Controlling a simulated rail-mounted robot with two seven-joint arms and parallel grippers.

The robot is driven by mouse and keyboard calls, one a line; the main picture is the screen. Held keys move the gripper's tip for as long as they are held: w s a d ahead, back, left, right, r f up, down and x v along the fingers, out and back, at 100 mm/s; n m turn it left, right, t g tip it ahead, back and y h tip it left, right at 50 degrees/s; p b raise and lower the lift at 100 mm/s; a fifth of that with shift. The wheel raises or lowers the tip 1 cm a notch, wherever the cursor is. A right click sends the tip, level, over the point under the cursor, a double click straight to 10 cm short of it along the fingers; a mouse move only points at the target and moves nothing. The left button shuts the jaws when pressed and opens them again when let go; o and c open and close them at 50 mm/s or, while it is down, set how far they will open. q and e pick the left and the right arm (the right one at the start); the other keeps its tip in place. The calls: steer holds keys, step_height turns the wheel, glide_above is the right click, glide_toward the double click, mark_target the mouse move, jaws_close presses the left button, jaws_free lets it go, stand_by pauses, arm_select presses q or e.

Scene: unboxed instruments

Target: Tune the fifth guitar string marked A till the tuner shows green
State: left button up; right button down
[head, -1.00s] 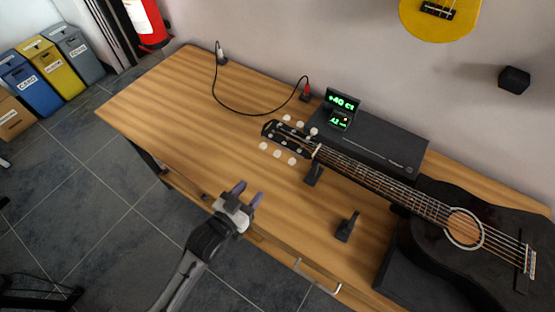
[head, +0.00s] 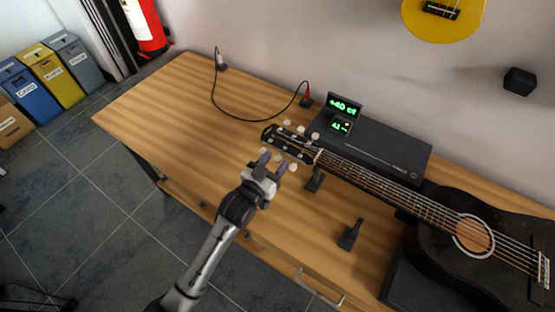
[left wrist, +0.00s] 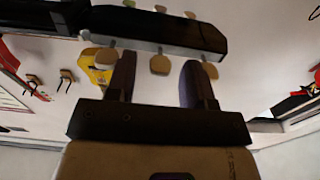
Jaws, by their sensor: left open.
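The black guitar (head: 455,252) lies with its body at the right and its headstock (head: 285,137) pointing left over the table. White tuning pegs line both sides of the headstock. The tuner (head: 343,110) behind it shows green text, seemingly +40 ct, with A2 on a smaller lower screen. My left gripper (head: 272,161) is open at the near row of pegs. In the left wrist view, the middle near peg (left wrist: 160,64) appears between the open fingertips, with the headstock (left wrist: 160,32) just beyond. I cannot tell whether the fingers touch it. My right gripper is not in view.
The wooden table (head: 180,110) is clear at the left. A black cable (head: 240,115) runs across its back. A dark box (head: 375,143) sits behind the neck. Small black stands (head: 350,235) are near the front. A yellow ukulele (head: 440,18) hangs on the wall.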

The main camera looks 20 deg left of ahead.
arm_select(q)
steer(key=shift+w+d, duration=0.15)
steer(key=shift+w, duration=0.7)
jaws_close()
